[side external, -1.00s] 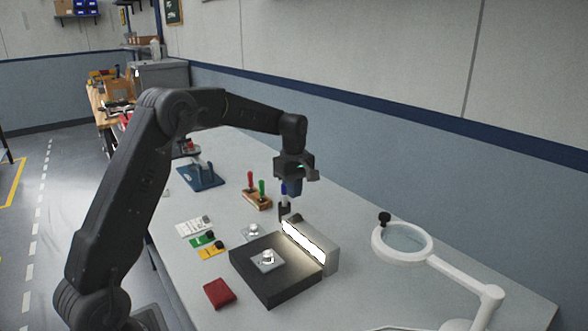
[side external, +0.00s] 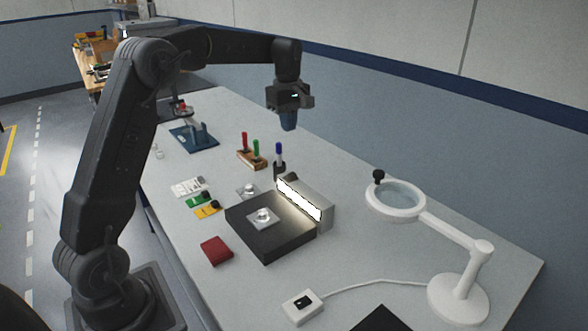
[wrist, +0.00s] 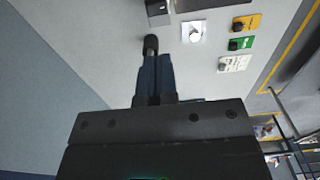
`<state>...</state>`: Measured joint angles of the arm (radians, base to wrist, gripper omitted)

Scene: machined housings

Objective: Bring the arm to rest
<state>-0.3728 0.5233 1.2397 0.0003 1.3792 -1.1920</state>
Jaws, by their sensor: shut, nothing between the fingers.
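My gripper (side external: 289,127) hangs above the back of the grey bench (side external: 350,276), pointing down, with its blue fingers together and nothing between them. In the wrist view the shut fingers (wrist: 154,62) point at the bench. A blue-capped marker (side external: 279,155) stands upright in a small dark holder below my gripper, apart from it. A machined housing (side external: 263,216) sits on the black block (side external: 243,232) beside a lit bar lamp (side external: 300,200). A second housing (side external: 247,191) lies on the bench just behind the block; one housing also shows in the wrist view (wrist: 194,32).
A wooden stand (side external: 252,159) holds red and green markers. A blue fixture (side external: 195,137) stands further back. Yellow (side external: 207,210) and green cards, a white card and a red box (side external: 216,250) lie left of the block. A magnifier lamp (side external: 396,200) stands right. The air around my gripper is clear.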

